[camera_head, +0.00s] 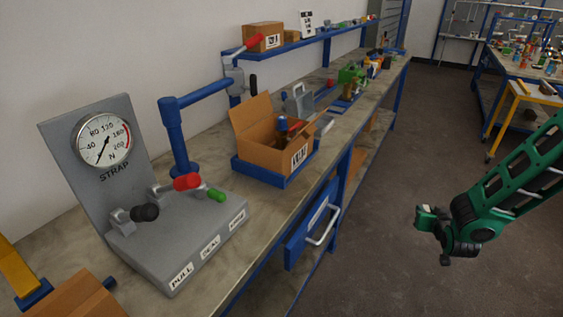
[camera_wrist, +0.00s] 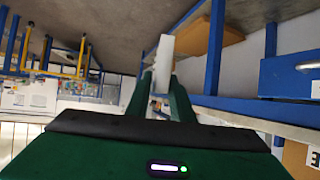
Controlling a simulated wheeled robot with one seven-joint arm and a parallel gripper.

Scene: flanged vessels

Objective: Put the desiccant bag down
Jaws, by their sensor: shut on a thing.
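My gripper (camera_head: 425,219) is at the right in the head view, over the open floor and apart from the workbench (camera_head: 262,222). In the wrist view its two green fingers (camera_wrist: 160,88) are shut on a small white object, which looks like the desiccant bag (camera_wrist: 163,60). The bag stands out past the fingertips, and its lower part is hidden between them. In the head view only a small pale patch of the bag (camera_head: 423,209) shows at the fingertips. An open cardboard box (camera_head: 262,151) stands in a blue tray (camera_head: 259,178) on the bench.
A grey strap-tension device (camera_head: 185,245) with a dial and coloured levers fills the near bench. A blue drawer (camera_head: 305,235) with a protruding handle sits below the bench edge. A cluttered blue table (camera_head: 486,90) and yellow cart (camera_head: 520,105) stand at the far right.

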